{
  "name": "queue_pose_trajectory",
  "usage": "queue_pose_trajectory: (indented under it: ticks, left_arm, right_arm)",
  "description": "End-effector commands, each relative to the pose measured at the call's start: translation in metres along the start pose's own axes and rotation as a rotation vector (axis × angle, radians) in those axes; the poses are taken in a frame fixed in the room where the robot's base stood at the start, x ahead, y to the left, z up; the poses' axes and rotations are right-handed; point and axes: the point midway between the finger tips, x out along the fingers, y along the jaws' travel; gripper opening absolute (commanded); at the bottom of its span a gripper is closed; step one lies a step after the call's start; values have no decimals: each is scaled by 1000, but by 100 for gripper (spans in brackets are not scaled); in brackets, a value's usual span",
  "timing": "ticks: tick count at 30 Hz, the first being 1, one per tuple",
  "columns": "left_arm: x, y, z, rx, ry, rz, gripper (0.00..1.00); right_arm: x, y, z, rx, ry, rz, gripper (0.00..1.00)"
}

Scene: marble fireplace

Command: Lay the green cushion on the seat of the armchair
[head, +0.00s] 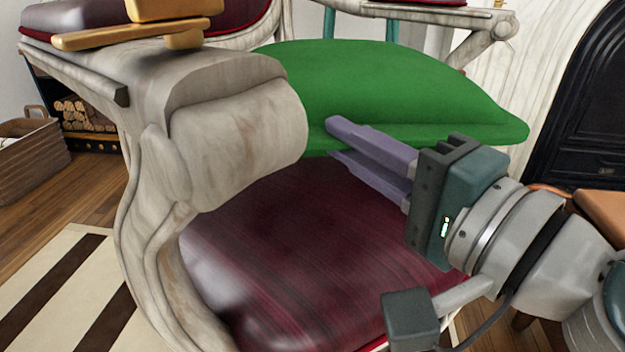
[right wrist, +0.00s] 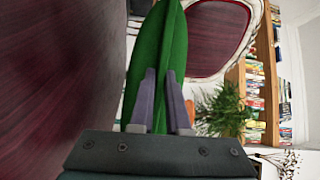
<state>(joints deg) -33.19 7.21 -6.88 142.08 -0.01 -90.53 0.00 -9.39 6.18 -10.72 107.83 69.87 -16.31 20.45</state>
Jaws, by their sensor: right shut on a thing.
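The green cushion (head: 395,85) is held above the dark red seat (head: 300,250) of the armchair (head: 235,135). My right gripper (head: 335,140) is shut on the cushion's near edge, with its purple fingers on either side of it. In the right wrist view the cushion (right wrist: 158,65) shows edge-on between the fingers (right wrist: 160,85), with the red seat (right wrist: 50,80) to the left. The cushion looks clear of the seat's near part; its far edge is partly hidden behind the armrest.
The chair's thick carved armrest stands close on the left. A wicker basket (head: 32,150) and a log store (head: 88,112) are at the far left. A striped rug (head: 60,290) lies on the wood floor. A black fireplace (head: 585,100) is at the right.

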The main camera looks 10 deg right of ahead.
Motion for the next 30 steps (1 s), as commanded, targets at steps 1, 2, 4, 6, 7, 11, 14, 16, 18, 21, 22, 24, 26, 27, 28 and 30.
queue_pose_trajectory:
  ticks: [1,2,4,6,7,11,14,16,18,21,22,24,26,27,28,30]
  left_arm:
    - [10,0,3,0,0,0,50]
    - [12,1,4,0,0,0,50]
    - [13,1,4,-1,0,1,50]
    - [16,1,5,-2,0,1,50]
    - [17,1,6,-2,0,2,50]
    - [34,3,11,-6,1,5,50]
    - [48,4,15,-8,1,7,50]
    - [52,5,16,-10,1,8,50]
    - [51,5,16,-10,1,8,50]
    - [49,5,15,-10,1,8,50]
    - [49,5,15,-10,1,8,50]
    - [49,5,16,-10,1,8,50]
    - [51,5,16,-10,1,8,50]
    - [51,5,16,-10,1,8,50]
    - [50,5,16,-9,1,8,50]
    - [50,4,16,-9,1,7,50]
  right_arm:
    - [0,9,0,-4,2,-5,0]
    - [0,11,0,-4,2,-6,0]
    - [0,13,0,-5,2,-6,0]
    - [0,15,1,-5,2,-6,0]
    - [0,18,1,-5,2,-6,0]
    - [0,37,2,-4,2,-5,0]
    - [0,53,4,-3,2,-4,0]
    - [0,58,4,-4,3,-4,0]
    - [0,56,4,-4,3,-5,0]
    - [0,54,4,-4,3,-5,0]
    - [0,54,4,-4,3,-5,0]
    - [0,55,4,-4,2,-5,0]
    - [0,57,4,-4,2,-4,0]
    - [-1,58,5,0,1,0,16]
    - [-1,58,5,0,1,0,20]
    - [0,58,5,0,1,0,27]
